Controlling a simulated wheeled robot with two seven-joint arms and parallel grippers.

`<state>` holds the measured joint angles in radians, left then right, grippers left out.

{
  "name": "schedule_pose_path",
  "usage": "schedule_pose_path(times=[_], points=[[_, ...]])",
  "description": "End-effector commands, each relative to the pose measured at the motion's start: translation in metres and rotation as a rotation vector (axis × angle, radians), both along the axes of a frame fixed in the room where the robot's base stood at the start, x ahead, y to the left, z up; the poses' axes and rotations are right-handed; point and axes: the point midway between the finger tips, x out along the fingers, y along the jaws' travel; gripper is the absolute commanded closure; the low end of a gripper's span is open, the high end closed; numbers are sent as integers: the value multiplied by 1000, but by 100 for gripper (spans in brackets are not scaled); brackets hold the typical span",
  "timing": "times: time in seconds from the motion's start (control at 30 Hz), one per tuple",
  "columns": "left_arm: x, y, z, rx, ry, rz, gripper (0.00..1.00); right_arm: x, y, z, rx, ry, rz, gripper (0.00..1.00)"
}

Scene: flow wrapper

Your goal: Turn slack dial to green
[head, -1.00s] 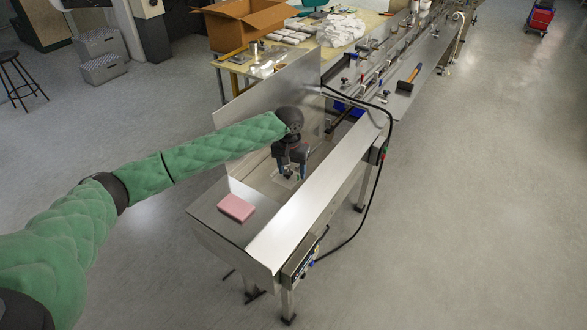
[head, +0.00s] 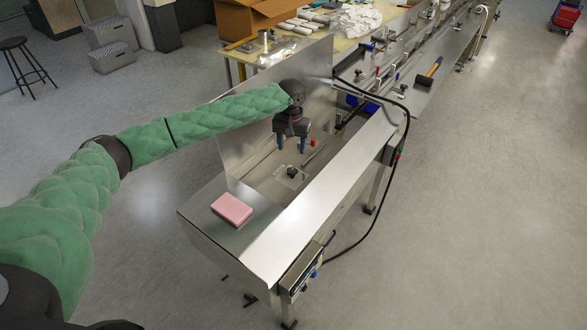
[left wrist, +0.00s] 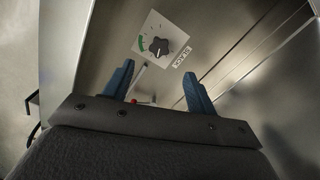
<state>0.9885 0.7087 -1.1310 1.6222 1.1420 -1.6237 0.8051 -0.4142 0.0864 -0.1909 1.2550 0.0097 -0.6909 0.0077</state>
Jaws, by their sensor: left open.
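The slack dial (left wrist: 159,46) is a black knob on a pale square plate (left wrist: 181,39) with a green arc (left wrist: 141,43) at its left edge and a label (left wrist: 183,57) beside it. The knob's white mark appears to point down and left, off the green arc. In the head view the dial (head: 292,171) sits on the floor of the steel trough. My left gripper (head: 291,151) is open and empty above and behind the dial, apart from it. Its two blue fingers (left wrist: 158,88) also show in the left wrist view. My right gripper is not in view.
The steel trough has a tall back panel (head: 250,110) and a broad front rail (head: 325,190). A pink block (head: 232,209) lies on its near end. A black cable (head: 403,135) loops over the front side. A hammer (head: 430,70) lies farther along the machine.

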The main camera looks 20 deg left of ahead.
Motion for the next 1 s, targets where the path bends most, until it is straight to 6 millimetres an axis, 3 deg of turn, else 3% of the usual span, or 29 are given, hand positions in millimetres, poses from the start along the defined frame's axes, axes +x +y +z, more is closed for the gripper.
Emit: schedule_pose_path(times=[0.1,0.27,0.4,1.0], points=[[0,0,-19,0,0,0,43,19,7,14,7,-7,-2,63],[0,0,-28,0,0,0,43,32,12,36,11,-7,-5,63],[0,0,-30,0,0,1,43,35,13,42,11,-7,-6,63],[0,0,-98,1,1,0,43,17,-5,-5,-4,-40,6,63]])
